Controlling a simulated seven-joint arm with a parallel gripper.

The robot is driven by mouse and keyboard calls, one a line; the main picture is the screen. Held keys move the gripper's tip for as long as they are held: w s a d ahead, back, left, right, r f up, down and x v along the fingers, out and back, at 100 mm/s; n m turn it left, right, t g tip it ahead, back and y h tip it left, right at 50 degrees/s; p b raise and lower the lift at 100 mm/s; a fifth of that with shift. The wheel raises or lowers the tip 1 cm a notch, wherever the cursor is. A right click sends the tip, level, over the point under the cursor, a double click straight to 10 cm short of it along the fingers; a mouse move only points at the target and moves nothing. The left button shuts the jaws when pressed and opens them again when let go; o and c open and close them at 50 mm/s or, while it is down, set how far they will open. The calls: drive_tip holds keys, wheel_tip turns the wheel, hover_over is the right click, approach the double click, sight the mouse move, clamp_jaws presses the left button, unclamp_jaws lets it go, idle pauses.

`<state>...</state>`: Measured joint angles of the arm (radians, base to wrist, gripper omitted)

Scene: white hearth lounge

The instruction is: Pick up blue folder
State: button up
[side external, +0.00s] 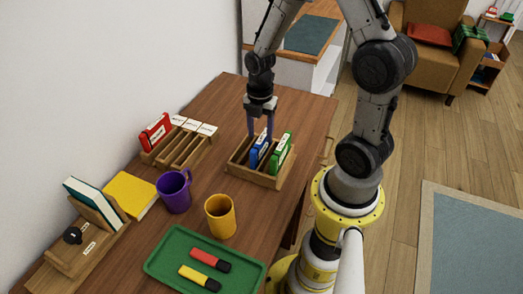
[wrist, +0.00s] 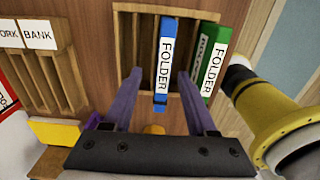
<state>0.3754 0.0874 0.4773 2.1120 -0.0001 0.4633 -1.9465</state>
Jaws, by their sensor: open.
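The blue folder (side external: 260,150) stands upright in a slot of the small wooden rack on the table, beside a green folder (side external: 281,152). In the wrist view the blue folder (wrist: 166,62) shows a white "FOLDER" label, and the green folder (wrist: 211,65) is to its right. My gripper (side external: 260,125) is above the rack, pointing down. Its two purple fingers are apart, and in the wrist view my gripper (wrist: 156,85) has the near end of the blue folder between the fingertips. The right finger lies between the blue and green folders. I cannot tell whether either finger touches the blue folder.
The rack (side external: 282,183) stands near the table's right edge. A second rack (side external: 178,150) holds a red folder (side external: 154,132) to the left. A purple mug (side external: 173,192), an orange mug (side external: 219,217) and a green tray (side external: 170,255) with two markers are nearer the camera.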

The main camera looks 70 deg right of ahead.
sight(262, 151)
drive_tip(key=f, duration=0.5)
drive_tip(key=shift+s, duration=0.2)
clamp_jaws()
